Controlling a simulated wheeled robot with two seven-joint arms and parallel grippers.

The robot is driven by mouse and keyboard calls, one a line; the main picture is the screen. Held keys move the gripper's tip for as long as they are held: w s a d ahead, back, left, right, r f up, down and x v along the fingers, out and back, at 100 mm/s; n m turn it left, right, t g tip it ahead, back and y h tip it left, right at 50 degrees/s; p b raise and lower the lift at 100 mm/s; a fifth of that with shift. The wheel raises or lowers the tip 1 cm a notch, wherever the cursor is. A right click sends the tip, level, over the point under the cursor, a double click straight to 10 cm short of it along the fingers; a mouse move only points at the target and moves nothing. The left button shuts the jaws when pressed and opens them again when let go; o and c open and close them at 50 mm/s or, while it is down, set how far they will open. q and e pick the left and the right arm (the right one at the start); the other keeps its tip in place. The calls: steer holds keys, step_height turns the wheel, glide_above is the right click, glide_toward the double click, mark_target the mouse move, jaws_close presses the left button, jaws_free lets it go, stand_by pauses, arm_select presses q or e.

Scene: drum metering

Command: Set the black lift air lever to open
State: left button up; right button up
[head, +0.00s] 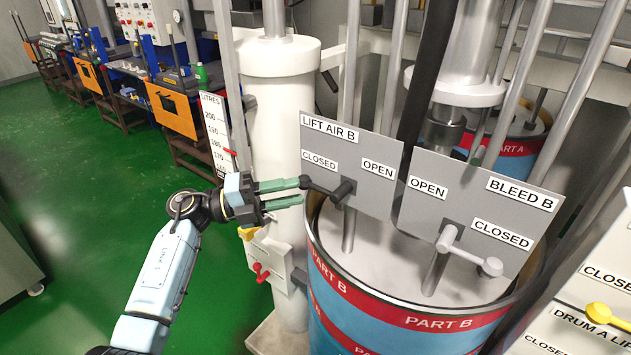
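The black lift air lever (325,189) is on the grey LIFT AIR B plate (376,192). It runs left from its pivot, its knob end below the CLOSED label; the OPEN label is to the right of the pivot. My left gripper (301,191) comes in from the left with two green fingers pointing right at the knob. The fingers are apart with a gap between them and nothing held. The upper fingertip is at or beside the knob; I cannot tell whether they touch. My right gripper is out of view.
A grey BLEED B plate (480,208) with a light grey lever (470,252) is to the right. Both plates stand over the PART B drum (405,315). A white column (282,110) and a red valve handle (261,272) are near my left arm. A yellow lever (605,315) is lower right.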

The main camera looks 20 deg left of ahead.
mark_target(312, 187)
arm_select(q)
steer(key=p+x, duration=0.1)
steer(key=x, duration=0.4)
steer(key=shift+w+d, duration=0.2)
steer(key=shift+d, duration=0.1)
steer(key=c, duration=0.6)
steer(key=shift+s+r, duration=0.1)
steer(key=shift+r, duration=0.05)
jaws_close()
